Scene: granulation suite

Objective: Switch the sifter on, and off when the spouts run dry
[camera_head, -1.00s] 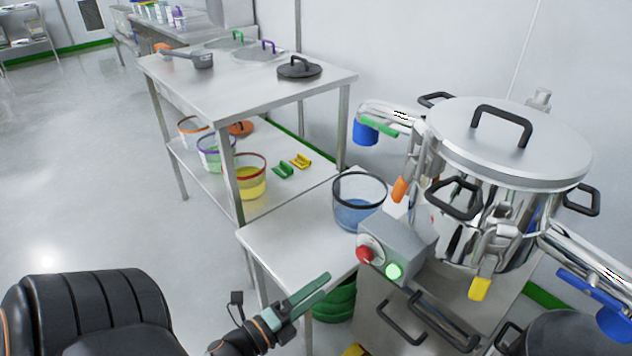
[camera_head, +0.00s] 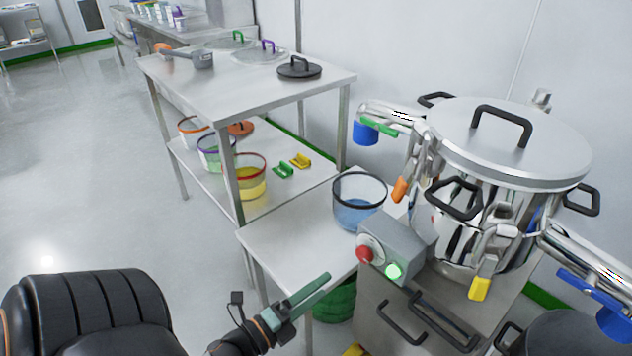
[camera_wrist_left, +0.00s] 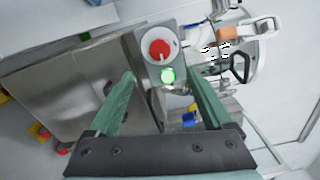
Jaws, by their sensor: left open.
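The sifter (camera_head: 505,150) stands at the right in the head view, a shiny steel drum with a lid and black handles. Its grey control box (camera_head: 405,243) carries a red button (camera_head: 364,254) and a green button (camera_head: 394,271), which glows. In the left wrist view the red button (camera_wrist_left: 159,50) and the lit green button (camera_wrist_left: 168,76) show beyond the fingers. My left gripper (camera_head: 325,280) is open and empty, a short way left of the box and apart from it. The sifter's spouts (camera_head: 395,115) end in blue parts; no flow can be made out. My right gripper is not in view.
A steel side table (camera_head: 290,245) beside the sifter holds a clear container with blue contents (camera_head: 358,205). Behind it, a shelved table (camera_head: 250,85) carries lids and a scoop, with coloured containers below. A dark round vessel (camera_head: 565,335) stands at the lower right. Open floor lies left.

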